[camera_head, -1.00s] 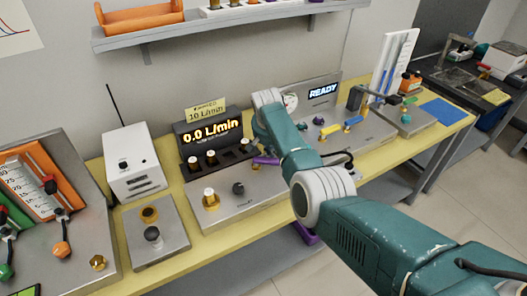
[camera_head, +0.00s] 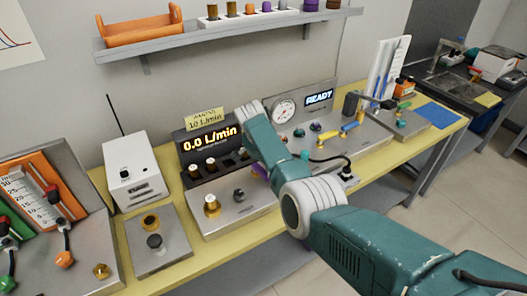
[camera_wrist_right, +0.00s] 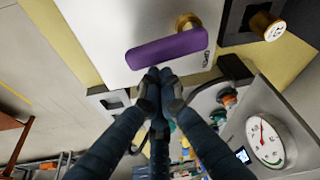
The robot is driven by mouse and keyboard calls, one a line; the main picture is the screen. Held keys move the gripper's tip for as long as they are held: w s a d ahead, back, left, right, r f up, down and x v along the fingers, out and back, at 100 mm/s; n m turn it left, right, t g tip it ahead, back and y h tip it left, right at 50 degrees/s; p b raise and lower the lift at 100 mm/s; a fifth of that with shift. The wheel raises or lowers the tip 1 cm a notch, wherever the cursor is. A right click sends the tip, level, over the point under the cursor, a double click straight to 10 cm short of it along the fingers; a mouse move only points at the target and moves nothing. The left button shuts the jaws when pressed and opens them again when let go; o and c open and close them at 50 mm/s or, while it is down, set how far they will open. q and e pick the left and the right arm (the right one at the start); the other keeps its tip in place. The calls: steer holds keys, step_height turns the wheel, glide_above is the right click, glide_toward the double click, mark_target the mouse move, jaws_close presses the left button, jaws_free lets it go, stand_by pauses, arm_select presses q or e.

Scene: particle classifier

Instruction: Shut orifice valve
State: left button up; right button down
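A purple lever handle (camera_wrist_right: 167,48) on a brass stem (camera_wrist_right: 187,20) sits on a metal panel in the right wrist view. I take it for the orifice valve. In the head view only a sliver of the purple handle (camera_head: 259,172) shows beside my right arm. My right gripper (camera_wrist_right: 158,74) has its fingertips together at the handle's lower edge, apparently with nothing between them. I cannot tell whether they touch the handle. In the head view my right gripper is hidden behind its arm. My left gripper is not in view.
A flow display (camera_head: 209,141) reads 0.0 L/min. A dial gauge (camera_head: 284,111) and a READY screen (camera_head: 319,98) stand behind my right arm. A black knob (camera_head: 239,195) and a brass fitting (camera_head: 211,206) are on the panel. A shelf (camera_head: 230,29) runs above.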

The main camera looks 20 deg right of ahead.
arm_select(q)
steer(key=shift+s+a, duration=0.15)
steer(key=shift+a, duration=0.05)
arm_select(e)
steer(key=shift+s+a, duration=0.15)
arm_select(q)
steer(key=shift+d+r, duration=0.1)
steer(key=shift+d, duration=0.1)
arm_select(e)
steer(key=shift+d, duration=0.25)
steer(key=d, duration=0.1)
steer(key=d+p, duration=0.1)
steer(key=w+d, duration=0.1)
steer(key=shift+d+r+p, duration=0.15)
steer(key=shift+r+p, duration=0.25)
arm_select(q)
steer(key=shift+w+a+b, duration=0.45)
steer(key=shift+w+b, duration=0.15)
steer(key=shift+b, duration=0.35)
arm_select(e)
steer(key=w+v, duration=0.1)
steer(key=v, duration=0.7)
steer(key=shift+a+r, duration=0.45)
steer(key=shift+a, duration=0.05)
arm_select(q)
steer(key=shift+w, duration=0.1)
arm_select(e)
steer(key=shift+s+r, duration=0.1)
steer(key=shift+s, duration=0.1)
